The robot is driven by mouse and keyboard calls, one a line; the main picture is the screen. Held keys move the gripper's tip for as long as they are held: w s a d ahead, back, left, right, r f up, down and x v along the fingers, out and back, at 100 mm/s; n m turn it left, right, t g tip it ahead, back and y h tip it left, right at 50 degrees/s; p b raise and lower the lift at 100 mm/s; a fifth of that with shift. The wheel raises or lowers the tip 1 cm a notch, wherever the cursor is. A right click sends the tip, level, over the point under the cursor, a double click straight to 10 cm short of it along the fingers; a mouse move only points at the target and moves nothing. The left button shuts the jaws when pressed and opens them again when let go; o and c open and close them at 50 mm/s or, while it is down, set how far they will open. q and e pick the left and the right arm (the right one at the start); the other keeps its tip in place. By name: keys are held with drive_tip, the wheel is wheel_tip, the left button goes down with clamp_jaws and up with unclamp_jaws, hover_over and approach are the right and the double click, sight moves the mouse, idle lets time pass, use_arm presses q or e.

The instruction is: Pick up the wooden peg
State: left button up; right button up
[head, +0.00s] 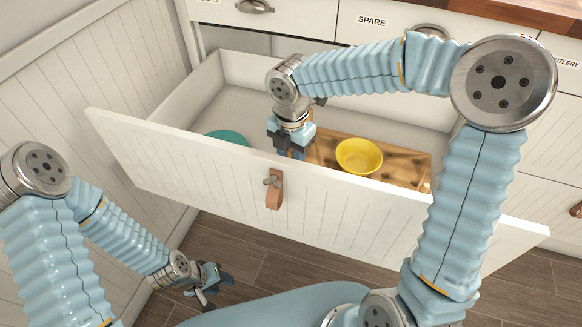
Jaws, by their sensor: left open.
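I cannot make out the wooden peg; the drawer's front panel and my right gripper hide part of the drawer floor. My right gripper (291,152) points down inside the open drawer (190,160), just behind the front panel and left of a yellow bowl (359,156). Its fingertips are partly hidden by the panel, so I cannot tell if it holds anything. My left gripper (215,287) is low at the lower left, outside and below the drawer front, above the floor. It is open, with nothing seen between its fingers.
The yellow bowl sits at a brown patterned wooden tray or board (411,173) in the drawer. A teal round item (227,137) lies at the drawer's left, partly hidden. The front panel has a leather pull (274,189). A panelled wall (95,90) stands left.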

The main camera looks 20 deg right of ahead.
clamp_jaws()
